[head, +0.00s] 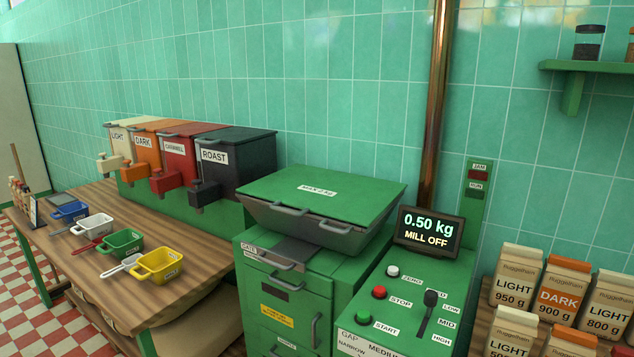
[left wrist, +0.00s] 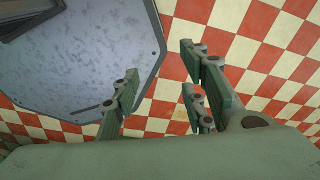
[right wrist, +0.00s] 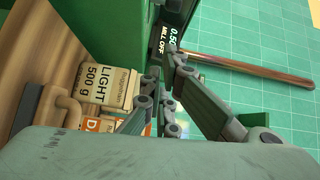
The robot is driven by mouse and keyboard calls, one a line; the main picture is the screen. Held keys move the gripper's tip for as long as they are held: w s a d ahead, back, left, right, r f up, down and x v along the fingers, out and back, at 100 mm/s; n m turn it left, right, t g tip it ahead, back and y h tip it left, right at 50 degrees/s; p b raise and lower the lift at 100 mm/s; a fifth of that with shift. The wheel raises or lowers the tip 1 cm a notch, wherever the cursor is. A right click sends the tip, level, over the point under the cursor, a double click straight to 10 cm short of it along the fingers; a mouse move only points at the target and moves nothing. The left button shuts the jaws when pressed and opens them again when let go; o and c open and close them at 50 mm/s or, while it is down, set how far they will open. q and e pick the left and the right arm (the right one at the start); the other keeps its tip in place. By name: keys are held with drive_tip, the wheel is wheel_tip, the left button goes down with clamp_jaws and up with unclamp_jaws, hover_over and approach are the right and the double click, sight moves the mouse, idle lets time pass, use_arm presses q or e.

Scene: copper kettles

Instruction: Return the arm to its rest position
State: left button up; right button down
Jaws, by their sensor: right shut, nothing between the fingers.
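Neither of my grippers shows in the head view. In the left wrist view my left gripper (left wrist: 158,82) is open, its fingers well apart with nothing between them, above the red and white checkered floor. In the right wrist view my right gripper (right wrist: 161,72) is shut and empty, its fingertips close together. Behind it are the mill display (right wrist: 173,38), a paper bag labelled LIGHT 500 g (right wrist: 104,88) and a copper pipe (right wrist: 245,67). The right fingers overlap part of these in the picture; I cannot tell the distance.
The green mill (head: 290,270) stands mid-view, its lid (head: 320,205) down; the display (head: 428,230) reads 0.50 kg, MILL OFF. Several malt bags (head: 565,297) stand at right. Several bins (head: 235,165) and colored scoops (head: 160,265) are on the wooden table (head: 75,272) at left.

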drive_tip(key=s+a+f+n+g+h, duration=0.1)
drive_tip(key=s+a+f+n+g, duration=0.35)
drive_tip(key=a+f, duration=0.3)
drive_tip(key=s+a+f+n+g, duration=0.3)
drive_tip(key=s+a+f+n, duration=0.2)
drive_tip(key=a+f, duration=0.3)
drive_tip(key=s+a+r+n+g+h, duration=0.1)
drive_tip(key=s+a+n+g, duration=0.25)
drive_tip(key=s, duration=0.25)
drive_tip(key=s+a+r+n+g+h, duration=0.1)
drive_tip(key=s+a+n+g, duration=0.25)
drive_tip(key=s, duration=0.35)
wheel_tip(320, 180, down, 25)
drive_tip(key=s, duration=0.1)
use_arm(q)
drive_tip(key=shift+w+a, duration=0.1)
drive_tip(key=shift+w, duration=1.05)
use_arm(e)
drive_tip(key=s+d+f+g, duration=0.1)
drive_tip(key=s+d+f, duration=0.1)
drive_tip(key=s+f, duration=0.7)
drive_tip(key=s+d+f+g, duration=0.1)
drive_tip(key=s+f, duration=0.7)
drive_tip(key=f, duration=0.1)
drive_tip(key=shift+s+d+n+h, duration=0.35)
drive_tip(key=shift+s+h, duration=0.05)
